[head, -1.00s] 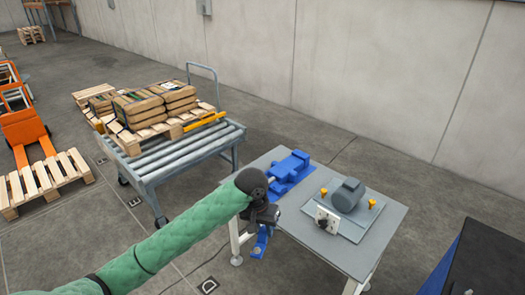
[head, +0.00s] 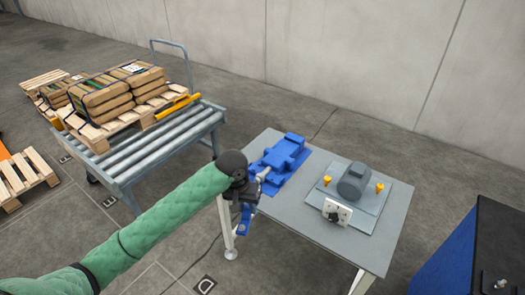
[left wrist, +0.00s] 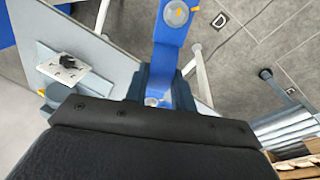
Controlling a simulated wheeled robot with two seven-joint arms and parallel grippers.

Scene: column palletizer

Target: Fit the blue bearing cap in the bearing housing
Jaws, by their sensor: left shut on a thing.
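The blue bearing cap (head: 243,221) is in my left gripper (head: 245,203), which is shut on it beside the left edge of the grey table. In the left wrist view the cap (left wrist: 168,42) sticks out beyond the jaws (left wrist: 160,88), with a round bolt or hole near its outer end. The blue bearing housing (head: 284,153) sits on the table, behind and to the right of the gripper. A grey shaft end (head: 263,174) shows at its near side, partly hidden by the gripper. The cap is apart from the housing. My right gripper is not in view.
A grey motor (head: 354,182) stands on a plate with yellow knobs on the table (head: 300,215), beside a small switch box (head: 337,212). A roller cart (head: 165,150) with a loaded pallet stands at left. A dark blue cabinet (head: 450,250) is at lower right.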

